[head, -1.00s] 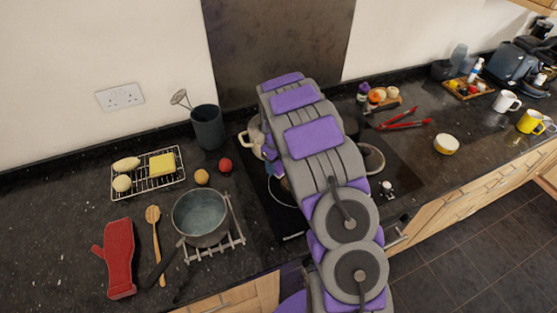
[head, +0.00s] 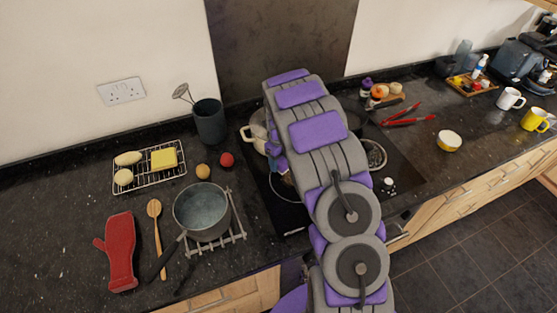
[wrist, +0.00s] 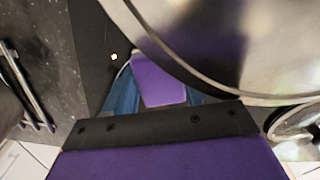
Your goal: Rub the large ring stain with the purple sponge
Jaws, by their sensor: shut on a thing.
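In the wrist view the purple sponge (wrist: 158,78) sits between the two blue fingers of my gripper (wrist: 158,98), which is shut on it. The sponge is over the dark hob, close beside a large metal pot (wrist: 225,45). A thin pale curved line, seemingly part of the large ring stain (head: 279,189), shows on the black hob left of my arm in the head view. My arm hides much of the ring. A short pale arc touches the sponge's left edge in the wrist view. I cannot tell whether the sponge presses on the surface.
A cream pot (head: 257,137) stands on the hob behind my arm. A grey saucepan (head: 203,211) is on a trivet to the left. Bare counter shows at far left.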

